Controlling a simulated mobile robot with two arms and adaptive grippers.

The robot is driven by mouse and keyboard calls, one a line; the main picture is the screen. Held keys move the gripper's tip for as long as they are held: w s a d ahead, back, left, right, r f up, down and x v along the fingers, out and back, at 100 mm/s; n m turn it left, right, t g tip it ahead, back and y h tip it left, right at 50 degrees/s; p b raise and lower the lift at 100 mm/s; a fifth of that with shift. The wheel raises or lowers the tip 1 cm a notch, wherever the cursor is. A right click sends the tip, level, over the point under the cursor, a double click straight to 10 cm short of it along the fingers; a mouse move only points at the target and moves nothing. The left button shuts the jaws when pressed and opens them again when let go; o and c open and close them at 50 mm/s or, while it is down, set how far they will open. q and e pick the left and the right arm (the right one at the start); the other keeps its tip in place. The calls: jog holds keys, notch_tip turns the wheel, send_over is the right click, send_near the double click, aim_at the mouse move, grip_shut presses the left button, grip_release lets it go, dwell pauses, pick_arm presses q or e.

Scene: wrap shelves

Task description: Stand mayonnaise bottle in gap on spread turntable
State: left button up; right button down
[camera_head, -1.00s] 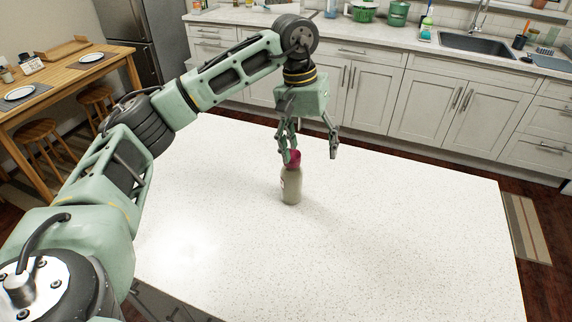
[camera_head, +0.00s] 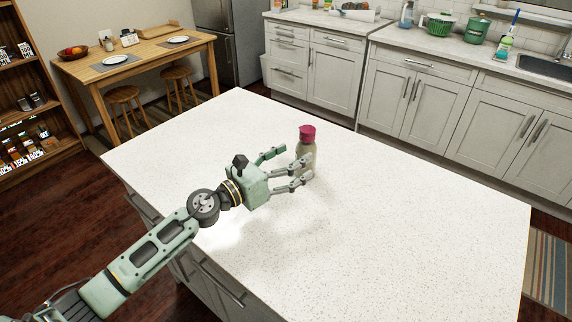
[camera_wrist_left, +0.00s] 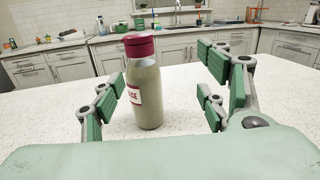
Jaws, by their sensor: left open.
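The mayonnaise bottle (camera_head: 306,148), pale with a dark red cap and a label, stands upright on the white island counter. In the left wrist view the bottle (camera_wrist_left: 146,88) stands ahead between the open fingers, nearer the left ones, with part of its label showing. My left gripper (camera_head: 290,167) is low over the counter, open, its fingers pointing at the bottle from the near left side. I cannot tell whether a finger touches it. My right gripper is not in view. No turntable can be made out in these frames.
The white island counter (camera_head: 400,220) is otherwise clear. A wooden table (camera_head: 135,62) with plates and stools stands behind at the left. A wooden shelf (camera_head: 38,75) with jars and boxes is at the far left. Kitchen cabinets (camera_head: 410,90) line the back.

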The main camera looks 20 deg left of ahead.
aim_at(299, 152)
pick_arm(q)
jog(key=shift+w+a+f+y, duration=0.15)
jog(key=shift+w+a+f, duration=0.2)
jog(key=shift+f, duration=0.25)
jog(key=shift+w+a+f+y, duration=0.15)
jog(key=shift+w+a+f, duration=0.15)
jog(key=shift+f, duration=0.25)
jog(key=shift+w+d+f, duration=0.1)
jog(key=shift+w+f, duration=0.05)
jog(key=shift+w, duration=0.4)
jog(key=shift+w+d+f, duration=0.1)
jog(key=shift+w, duration=0.45)
jog(key=shift+w+d+r+p, duration=0.1)
jog(key=shift+w+d+p, duration=0.1)
jog(key=shift+p, duration=0.1)
jog(key=shift+w+d+r+p, duration=0.3)
jog(key=shift+w+d, duration=0.05)
jog(key=shift+w, duration=0.35)
jog(key=x, duration=0.3)
jog(key=shift+w+d+f, duration=0.1)
jog(key=shift+w+f, duration=0.15)
jog(key=shift+f, duration=0.05)
jog(key=shift+r, duration=0.1)
jog(key=c, duration=1.5)
grip_shut()
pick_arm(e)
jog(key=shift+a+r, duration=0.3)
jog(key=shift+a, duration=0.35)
pick_arm(q)
jog(key=shift+r, duration=0.15)
